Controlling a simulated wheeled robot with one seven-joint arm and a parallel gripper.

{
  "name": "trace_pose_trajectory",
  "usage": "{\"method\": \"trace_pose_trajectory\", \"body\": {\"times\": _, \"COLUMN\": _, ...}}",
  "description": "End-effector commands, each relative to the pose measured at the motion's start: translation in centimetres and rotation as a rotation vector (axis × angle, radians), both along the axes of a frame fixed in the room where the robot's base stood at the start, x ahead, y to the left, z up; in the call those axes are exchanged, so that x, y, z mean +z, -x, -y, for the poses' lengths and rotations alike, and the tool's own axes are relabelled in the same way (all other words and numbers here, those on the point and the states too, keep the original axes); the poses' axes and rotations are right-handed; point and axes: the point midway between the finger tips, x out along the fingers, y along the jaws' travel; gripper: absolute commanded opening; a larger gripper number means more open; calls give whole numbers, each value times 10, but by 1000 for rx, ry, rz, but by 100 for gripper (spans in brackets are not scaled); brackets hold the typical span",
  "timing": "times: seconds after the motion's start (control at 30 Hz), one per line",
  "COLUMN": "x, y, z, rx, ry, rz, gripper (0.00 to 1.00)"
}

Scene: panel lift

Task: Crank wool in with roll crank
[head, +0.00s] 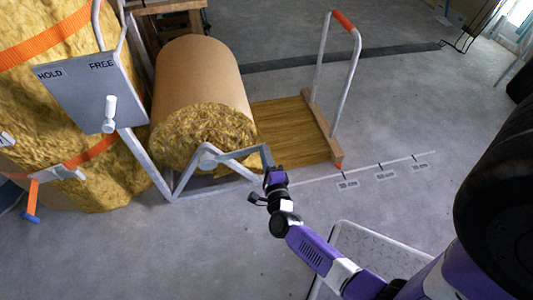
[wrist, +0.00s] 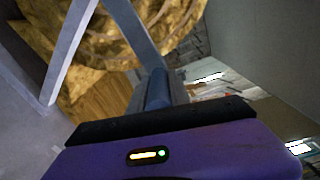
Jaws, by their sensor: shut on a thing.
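The wool roll (head: 205,90) lies on its side on a grey frame, wrapped in brown paper, its yellow fibrous end facing me. A flat strip of wool (head: 295,128) lies unrolled on the floor to its right. The roll crank (head: 235,155) is a grey bent bar joined to the hub at the middle of the roll's end. My gripper (head: 273,176) is shut on the crank's handle, right of the hub. In the wrist view the crank arm (wrist: 132,25) runs up from the handle (wrist: 157,90) towards the wool; the fingertips are mostly hidden.
A grey panel (head: 92,92) marked HOLD and FREE carries a white lever (head: 109,114) at the left. Strapped wool bales (head: 60,130) stand behind it. A puller with an orange-gripped handle (head: 343,20) sits at the strip's end. Floor marks (head: 385,174) run along the right. A pale plate (head: 370,250) lies under my arm.

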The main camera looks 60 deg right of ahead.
Motion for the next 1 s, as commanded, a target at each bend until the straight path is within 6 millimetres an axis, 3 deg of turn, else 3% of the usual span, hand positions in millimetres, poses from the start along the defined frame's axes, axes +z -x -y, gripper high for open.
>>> {"method": "trace_pose_trajectory", "body": {"times": 0.17, "x": -1, "y": -2, "z": -2, "rx": 7, "ry": 0, "rz": -3, "gripper": 0}}
{"method": "trace_pose_trajectory", "body": {"times": 0.2, "x": -1, "y": -2, "z": -2, "rx": 7, "ry": 0, "rz": -3, "gripper": 31}}
{"method": "trace_pose_trajectory", "body": {"times": 0.3, "x": 0, "y": -2, "z": -2, "rx": 6, "ry": 0, "rz": -2, "gripper": 45}}
{"method": "trace_pose_trajectory", "body": {"times": 0.67, "x": 1, "y": 2, "z": -5, "rx": 4, "ry": 0, "rz": -2, "gripper": 45}}
{"method": "trace_pose_trajectory", "body": {"times": 1.0, "x": 2, "y": 36, "z": -45, "rx": 7, "ry": 0, "rz": -4, "gripper": 45}}
